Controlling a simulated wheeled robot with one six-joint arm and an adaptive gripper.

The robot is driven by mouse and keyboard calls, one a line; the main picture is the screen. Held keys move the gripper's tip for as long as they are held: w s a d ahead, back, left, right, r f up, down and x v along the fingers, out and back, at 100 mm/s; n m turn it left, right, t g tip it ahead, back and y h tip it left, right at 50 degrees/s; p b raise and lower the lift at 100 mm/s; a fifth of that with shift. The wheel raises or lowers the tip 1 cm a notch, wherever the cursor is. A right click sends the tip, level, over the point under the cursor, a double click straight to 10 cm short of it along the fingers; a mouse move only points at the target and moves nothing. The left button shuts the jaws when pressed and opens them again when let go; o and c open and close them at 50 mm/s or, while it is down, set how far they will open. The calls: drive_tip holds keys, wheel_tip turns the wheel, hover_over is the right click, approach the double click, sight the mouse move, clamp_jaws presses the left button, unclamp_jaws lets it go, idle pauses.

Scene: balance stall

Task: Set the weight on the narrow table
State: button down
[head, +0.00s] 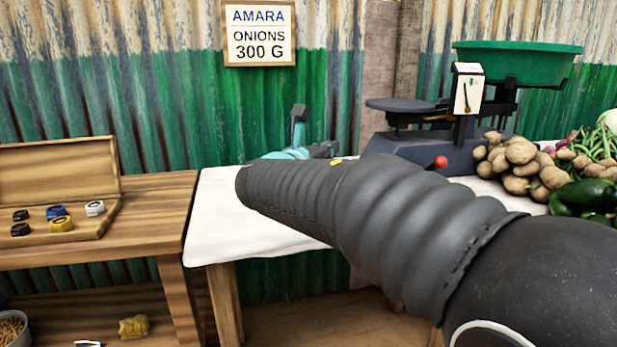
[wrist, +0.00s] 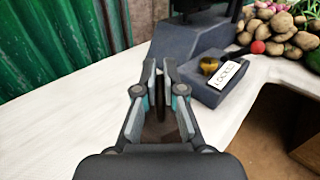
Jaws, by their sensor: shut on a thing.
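My gripper (wrist: 161,72) is shut on a thin dark weight (wrist: 160,92), seen nearly edge-on between the two fingers. They are above the white-covered table (wrist: 75,98), in front of the scale; whether the weight touches the cloth I cannot tell. In the head view, teal parts of my gripper (head: 298,137) show over the far side of the same table (head: 212,215), and my arm hides the weight. I cannot tell for certain which one is the narrow table.
A scale (head: 405,150) with a green pan (head: 517,62) stands at the right rear. Its base bears a "LOCK" label (wrist: 229,72) and a red knob (head: 440,162). Potatoes (head: 522,157) lie beside it. An open wooden case (head: 88,232) with several weights sits left. The cloth's left part is bare.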

drive_tip(key=shift+w+a+f+b, duration=0.15)
drive_tip(key=shift+w+a+f, duration=0.25)
drive_tip(key=shift+a+f, duration=0.55)
drive_tip(key=shift+w+a+f+b, duration=0.2)
drive_tip(key=shift+w+a+f, duration=0.35)
drive_tip(key=shift+f, duration=0.85)
drive_tip(key=shift+w+a+f+b, duration=0.15)
drive_tip(key=shift+w+a+f, duration=0.15)
drive_tip(key=shift+a+f, duration=0.7)
drive_tip(key=shift+d+f, duration=0.2)
drive_tip(key=c, duration=1.7)
unclamp_jaws()
drive_tip(key=shift+f, duration=0.2)
drive_tip(key=o, duration=0.4)
drive_tip(key=shift+r, duration=0.15)
drive_tip(key=v, duration=1.2)
